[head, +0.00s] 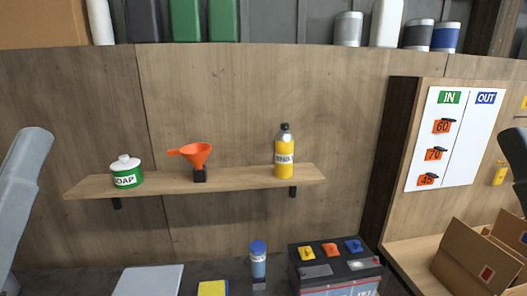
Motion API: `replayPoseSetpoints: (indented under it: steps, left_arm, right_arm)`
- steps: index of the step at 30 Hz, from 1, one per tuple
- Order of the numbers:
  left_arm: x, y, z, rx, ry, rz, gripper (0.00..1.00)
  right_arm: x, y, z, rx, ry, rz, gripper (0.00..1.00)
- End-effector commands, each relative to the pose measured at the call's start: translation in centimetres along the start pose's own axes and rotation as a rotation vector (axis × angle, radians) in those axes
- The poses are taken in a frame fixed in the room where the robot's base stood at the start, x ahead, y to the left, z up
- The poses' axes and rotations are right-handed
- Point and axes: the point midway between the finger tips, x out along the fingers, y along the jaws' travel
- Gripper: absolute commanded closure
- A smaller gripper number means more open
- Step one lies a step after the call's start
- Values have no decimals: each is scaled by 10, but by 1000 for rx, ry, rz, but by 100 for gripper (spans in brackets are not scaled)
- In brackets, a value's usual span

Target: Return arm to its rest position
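My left arm (22,185) rises along the left edge as a pale grey link with a rounded top. Its gripper is outside the picture. A dark rounded part of my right arm (515,160) shows at the right edge, beside the board, and is cut off by the frame. No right gripper fingers show. Neither visible arm part appears to touch the shelf or the things on it.
Below are a battery (335,268) and a blue-capped bottle (258,262). An IN/OUT board (455,140) and cardboard box (478,258) stand right.

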Motion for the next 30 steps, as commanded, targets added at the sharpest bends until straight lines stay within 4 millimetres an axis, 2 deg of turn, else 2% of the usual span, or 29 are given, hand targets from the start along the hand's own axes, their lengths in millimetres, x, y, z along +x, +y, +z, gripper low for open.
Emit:
replayPoseSetpoints:
  steps: [1,5,15,18,23,30]
  left_arm:
    - [30,0,-28,0,-1,0,50]
    - [74,0,-67,0,-2,0,50]
    - [197,-1,-180,0,-2,0,50]
    - [222,-1,-203,0,-2,0,50]
    - [238,-1,-218,0,-2,0,50]
    - [230,-1,-210,0,-3,0,50]
  right_arm:
    - [30,0,-27,0,-1,0,100]
    - [74,0,-67,0,-2,0,100]
    - [197,1,-179,1,-3,-1,100]
    - [222,1,-201,1,-4,-1,100]
    - [238,1,-216,1,-4,-1,100]
    - [230,1,-209,1,-4,-1,100]
